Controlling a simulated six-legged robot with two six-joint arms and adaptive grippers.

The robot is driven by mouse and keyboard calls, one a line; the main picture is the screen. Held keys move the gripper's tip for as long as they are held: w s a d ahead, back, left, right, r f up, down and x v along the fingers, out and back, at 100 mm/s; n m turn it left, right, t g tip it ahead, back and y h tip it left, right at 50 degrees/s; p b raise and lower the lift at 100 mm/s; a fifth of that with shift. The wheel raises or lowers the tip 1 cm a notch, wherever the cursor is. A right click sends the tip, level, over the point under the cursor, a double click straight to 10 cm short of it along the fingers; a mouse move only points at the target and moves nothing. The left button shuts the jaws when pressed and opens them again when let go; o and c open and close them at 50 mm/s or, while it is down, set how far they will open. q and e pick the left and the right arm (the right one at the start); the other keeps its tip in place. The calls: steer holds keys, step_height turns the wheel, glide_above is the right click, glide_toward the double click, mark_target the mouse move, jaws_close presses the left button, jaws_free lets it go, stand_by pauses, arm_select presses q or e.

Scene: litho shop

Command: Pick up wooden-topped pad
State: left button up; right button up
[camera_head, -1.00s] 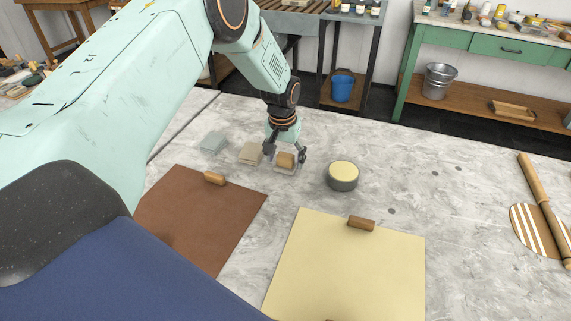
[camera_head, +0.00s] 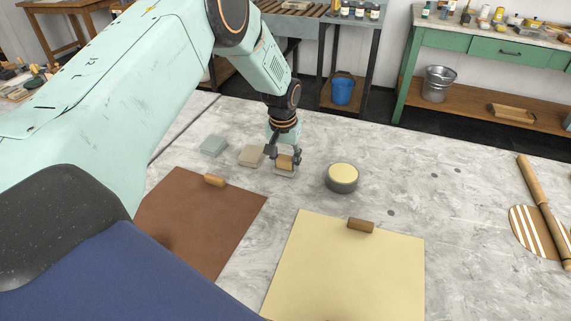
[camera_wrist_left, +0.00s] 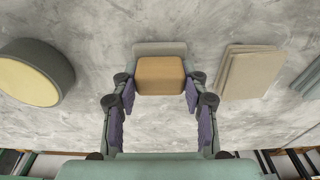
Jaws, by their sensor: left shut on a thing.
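The wooden-topped pad (camera_head: 286,163) is a small block with a tan wooden top on a pale grey base, on the stone table. My left gripper (camera_head: 285,158) is shut on it, with a finger on each side of the wooden top. In the left wrist view the wooden-topped pad (camera_wrist_left: 160,76) sits between the fingertips of my left gripper (camera_wrist_left: 160,88), its pale base showing beyond the wood. I cannot tell whether the base is clear of the table. My right gripper is not in view.
A round tin with a yellow top (camera_head: 342,177) stands right of the pad. A brown sheet (camera_head: 200,220) and a cream sheet (camera_head: 345,265) lie nearer. The table right of the tin is mostly clear.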

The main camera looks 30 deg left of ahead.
mark_target(285, 157)
arm_select(q)
step_height(285, 157, up, 10)
steer(key=shift+r+p, duration=0.1)
steer(key=shift+p, duration=0.55)
steer(key=o, duration=0.6)
steer(key=c, duration=0.5)
